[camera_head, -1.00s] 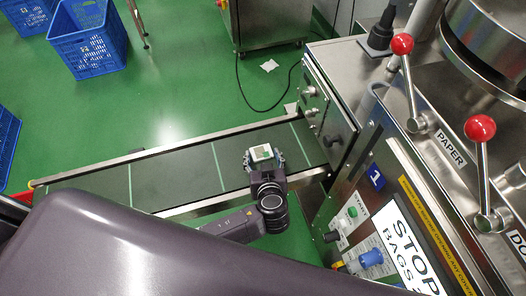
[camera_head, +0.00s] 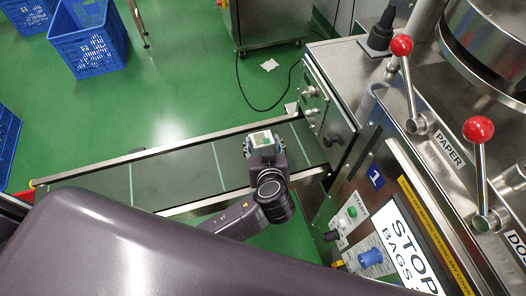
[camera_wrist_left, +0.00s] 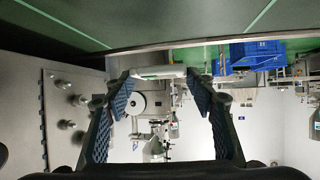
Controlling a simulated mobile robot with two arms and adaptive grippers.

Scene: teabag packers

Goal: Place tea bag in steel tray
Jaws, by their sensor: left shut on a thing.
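My left gripper (camera_head: 262,144) is over the dark conveyor belt, toward its right end, and is shut on a small pale tea bag (camera_head: 262,137) with a green mark. In the left wrist view the tea bag (camera_wrist_left: 158,72) shows as a thin, pale, edge-on strip between the textured blue finger pads of the gripper (camera_wrist_left: 158,88). It appears held clear of the belt. I cannot make out a steel tray in either view. My right gripper is not in view.
The conveyor (camera_head: 170,175) has light cross stripes and steel side rails. A steel packing machine (camera_head: 400,150) with red-knobbed levers and a control panel stands to the right. Blue crates (camera_head: 88,42) stand on the green floor at the upper left. Open floor lies beyond the belt.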

